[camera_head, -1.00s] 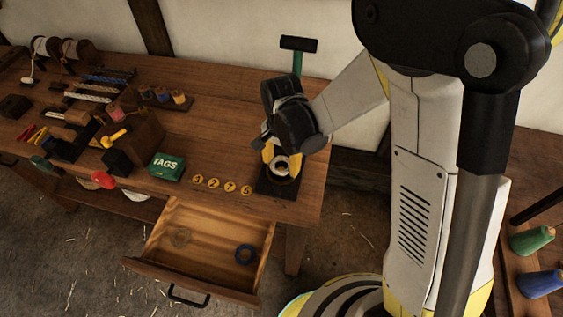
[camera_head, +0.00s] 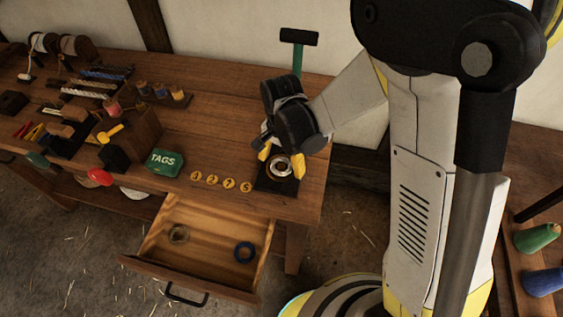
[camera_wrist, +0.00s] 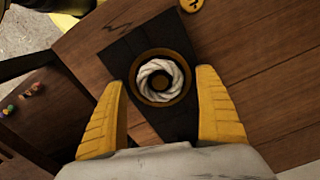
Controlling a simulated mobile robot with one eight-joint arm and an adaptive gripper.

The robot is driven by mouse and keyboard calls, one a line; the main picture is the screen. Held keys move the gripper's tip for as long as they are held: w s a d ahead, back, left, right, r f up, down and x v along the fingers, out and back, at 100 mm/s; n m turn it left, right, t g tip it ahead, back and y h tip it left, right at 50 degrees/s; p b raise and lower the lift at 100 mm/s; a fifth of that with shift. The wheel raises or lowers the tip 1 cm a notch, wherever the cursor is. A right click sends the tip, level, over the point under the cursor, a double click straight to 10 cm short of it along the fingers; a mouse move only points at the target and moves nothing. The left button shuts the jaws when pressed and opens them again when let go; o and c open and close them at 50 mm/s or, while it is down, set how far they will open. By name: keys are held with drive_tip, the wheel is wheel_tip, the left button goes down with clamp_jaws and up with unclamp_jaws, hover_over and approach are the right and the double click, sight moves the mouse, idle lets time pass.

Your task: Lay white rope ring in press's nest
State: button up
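The white rope ring (camera_wrist: 145,80) lies in the round brown nest (camera_wrist: 163,103) of the press. In the wrist view it sits around a small brown centre post, inside the nest's rim. The ring also shows in the head view (camera_head: 280,175). The press has a dark base plate (camera_head: 265,185) and a green column (camera_head: 297,62) with a black crossbar. My gripper (camera_wrist: 161,78) is open, its yellow fingers on either side of the nest and apart from the ring. In the head view my gripper (camera_head: 281,160) is just above the nest.
Yellow numbered discs (camera_head: 213,180) and a green TAGS box (camera_head: 164,162) lie left of the press. Tools and spools crowd the bench's left.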

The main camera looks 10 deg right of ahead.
wheel_tip(320, 180, up, 12)
idle(0.6)
idle(0.4)
